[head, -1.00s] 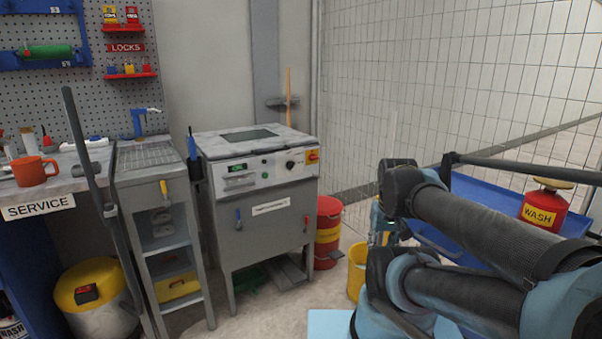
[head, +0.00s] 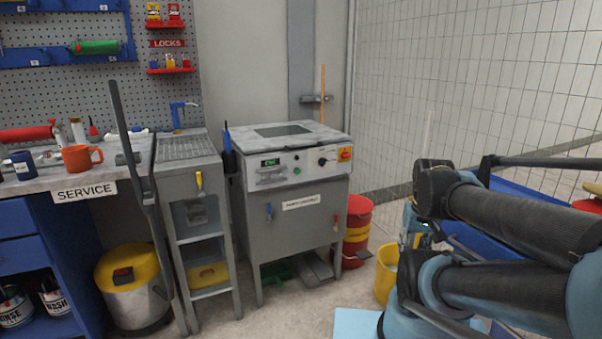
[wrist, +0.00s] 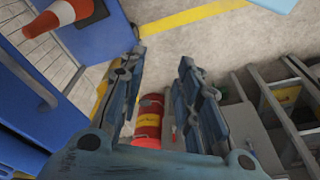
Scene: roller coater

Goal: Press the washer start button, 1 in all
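The washer (head: 297,212) is a grey cabinet on legs with a lid on top, in the middle of the head view. Its front control panel (head: 272,178) carries a lit green display (head: 270,162), a small green button (head: 297,171), a black knob (head: 323,161) and a red-and-yellow switch (head: 345,154). The button's label is too small to read. My gripper (wrist: 161,56) is open and empty in the wrist view, its fingers spread above the floor. My arm is folded at the right of the head view, apart from the washer.
A narrow shelf stand (head: 208,285) and the service bench (head: 130,178) stand left of the washer. A red bin (head: 357,215) and yellow bucket (head: 386,275) stand to its right. A blue cart (head: 530,192) is beyond my arm. Floor before the washer is clear.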

